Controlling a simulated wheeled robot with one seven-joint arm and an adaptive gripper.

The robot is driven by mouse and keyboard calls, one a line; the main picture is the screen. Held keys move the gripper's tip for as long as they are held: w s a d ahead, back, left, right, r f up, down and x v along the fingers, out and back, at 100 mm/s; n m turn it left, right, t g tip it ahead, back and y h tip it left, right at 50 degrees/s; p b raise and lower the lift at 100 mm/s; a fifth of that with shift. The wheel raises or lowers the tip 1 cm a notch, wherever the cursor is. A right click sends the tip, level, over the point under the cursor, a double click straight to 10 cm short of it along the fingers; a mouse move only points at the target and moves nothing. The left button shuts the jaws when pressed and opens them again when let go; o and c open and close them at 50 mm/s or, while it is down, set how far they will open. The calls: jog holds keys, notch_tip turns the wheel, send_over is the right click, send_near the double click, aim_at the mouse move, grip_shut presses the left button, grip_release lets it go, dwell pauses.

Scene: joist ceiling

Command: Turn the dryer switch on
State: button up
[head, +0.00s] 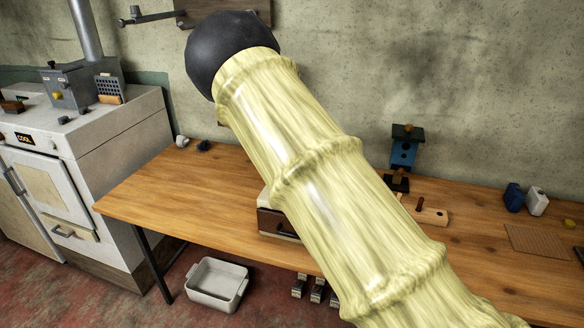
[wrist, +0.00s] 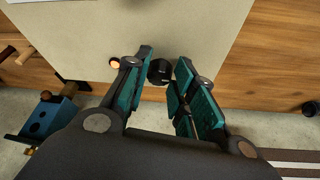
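In the wrist view a pale flat-topped box (wrist: 190,30) lies below my gripper (wrist: 164,62). A small dark round knob (wrist: 160,72) on it, possibly the dryer switch, shows between my two teal-padded fingers. The fingers are apart, one on each side of the knob; I cannot tell whether either touches it. A small orange round part (wrist: 114,62) sits left of the knob. My gripper is hidden there.
The wooden table (head: 160,190) runs along the wall. A blue stand (head: 404,153) and a wooden block (head: 432,215) are right of my arm. A white oven-like unit (head: 120,150) stands at left. A white bin (head: 215,280) is on the floor.

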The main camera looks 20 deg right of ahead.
jog(key=o, duration=0.5)
jog(key=shift+d+f, duration=0.1)
jog(key=shift+f, duration=0.1)
jog(key=shift+c, duration=0.2)
jog(key=shift+r, duration=0.1)
notch_tip(320, 180, up, 10)
